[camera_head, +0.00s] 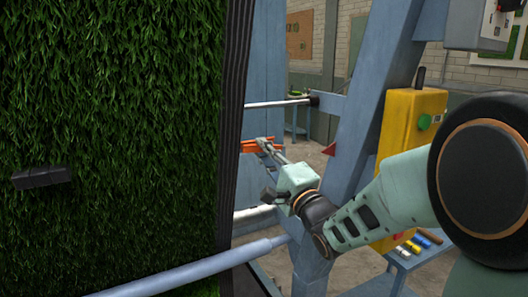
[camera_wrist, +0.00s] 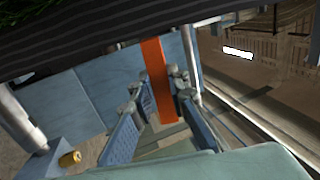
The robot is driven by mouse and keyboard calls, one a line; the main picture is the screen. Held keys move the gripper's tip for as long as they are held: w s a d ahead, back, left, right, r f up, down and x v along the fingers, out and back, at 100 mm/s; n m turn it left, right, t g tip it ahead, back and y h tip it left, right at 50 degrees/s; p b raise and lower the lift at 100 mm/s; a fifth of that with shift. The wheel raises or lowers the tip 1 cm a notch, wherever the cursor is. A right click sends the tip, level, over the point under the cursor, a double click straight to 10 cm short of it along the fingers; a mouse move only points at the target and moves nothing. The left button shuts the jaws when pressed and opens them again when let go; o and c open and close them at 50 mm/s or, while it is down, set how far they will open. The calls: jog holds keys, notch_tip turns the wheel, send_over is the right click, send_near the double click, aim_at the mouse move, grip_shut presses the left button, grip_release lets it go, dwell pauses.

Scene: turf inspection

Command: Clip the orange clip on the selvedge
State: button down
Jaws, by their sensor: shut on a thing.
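The orange clip (camera_head: 256,147) is held in my gripper (camera_head: 270,150), just right of the turf's edge in the head view. In the wrist view the clip (camera_wrist: 157,85) stands as a long orange bar between the two fingers of my gripper (camera_wrist: 156,92). The selvedge (camera_head: 230,120) is the black ribbed strip down the right side of the green turf (camera_head: 110,110). In the wrist view the selvedge (camera_wrist: 90,45) crosses the top as a dark striped band. The clip's far end meets the band's lower edge there; I cannot tell whether it grips it.
A blue steel frame post (camera_head: 365,90) and a yellow control box (camera_head: 408,125) stand to the right. A grey bar (camera_head: 190,274) crosses low in front of the turf. A black block (camera_head: 42,177) sits on the turf. A small bench (camera_head: 420,255) holds several coloured pieces.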

aim_at(243, 151)
jog(key=shift+s+a+b, duration=0.5)
jog(key=shift+s+a, duration=0.25)
jog(key=shift+a, duration=0.35)
dwell(0.7)
jog(key=shift+s+a+f+b, duration=0.15)
jog(key=shift+s+a+b, duration=0.35)
jog(key=shift+a, duration=0.35)
dwell(1.4)
jog(key=c, duration=1.8)
grip_release()
jog(key=shift+s, duration=0.1)
